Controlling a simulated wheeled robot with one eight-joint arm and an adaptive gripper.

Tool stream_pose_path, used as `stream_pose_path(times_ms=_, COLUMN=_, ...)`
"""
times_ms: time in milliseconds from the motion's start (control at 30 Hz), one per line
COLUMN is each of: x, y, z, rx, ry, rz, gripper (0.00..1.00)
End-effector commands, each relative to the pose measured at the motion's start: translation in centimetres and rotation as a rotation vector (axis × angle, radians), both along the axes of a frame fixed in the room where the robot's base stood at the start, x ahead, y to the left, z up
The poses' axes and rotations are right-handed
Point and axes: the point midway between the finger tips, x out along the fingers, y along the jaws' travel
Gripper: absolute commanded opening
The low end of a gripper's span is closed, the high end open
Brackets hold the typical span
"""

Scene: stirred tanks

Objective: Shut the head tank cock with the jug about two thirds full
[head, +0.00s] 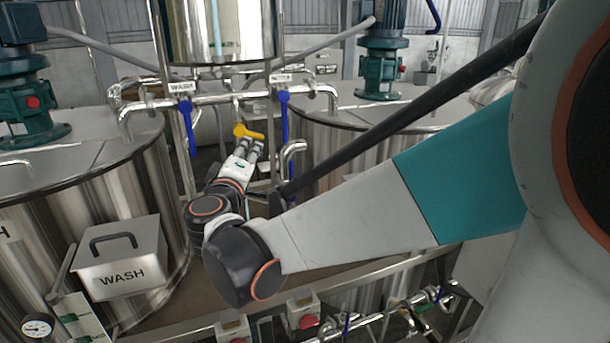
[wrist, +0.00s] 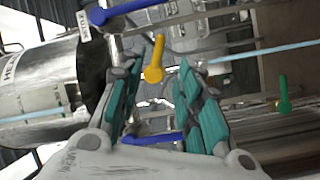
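The steel head tank (head: 222,30) hangs at the top of the head view, with a pale blue strip down its front. It also shows at the left of the wrist view (wrist: 45,85). Below it is the cock's yellow lever (head: 250,133), lying roughly crosswise to the upright pipe. My gripper (head: 255,148) is just below the lever. In the wrist view its green-padded fingers (wrist: 157,75) are spread apart, with the yellow lever (wrist: 156,60) showing between and beyond them. Touching cannot be told. I cannot make out the jug or its level.
Blue levers (head: 188,125) and (head: 284,115) hang either side of the cock on the horizontal pipe. A pale blue line (wrist: 265,49) runs right in the wrist view, possibly liquid. A green lever (wrist: 283,97) is farther right. A WASH box (head: 122,265) stands at left.

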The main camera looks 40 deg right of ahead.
Motion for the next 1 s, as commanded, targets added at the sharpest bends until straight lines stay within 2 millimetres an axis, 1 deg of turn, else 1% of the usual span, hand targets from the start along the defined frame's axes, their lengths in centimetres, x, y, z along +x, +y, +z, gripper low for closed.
stream_pose_path(times_ms=133, x=-0.3, y=0.2, z=0.2, rx=0.001, ry=0.000, rz=0.000, gripper=0.33)
stream_pose_path(times_ms=300, x=-1.2, y=1.1, z=0.5, rx=0.007, ry=0.000, rz=-0.003, gripper=0.33)
stream_pose_path(times_ms=433, x=-1.0, y=0.8, z=0.2, rx=0.009, ry=0.001, rz=-0.008, gripper=0.33)
stream_pose_path(times_ms=567, x=0.3, y=-0.4, z=0.1, rx=0.009, ry=0.001, rz=-0.010, gripper=0.33)
stream_pose_path(times_ms=1000, x=6.7, y=-5.9, z=0.1, rx=0.009, ry=0.001, rz=-0.010, gripper=0.33)
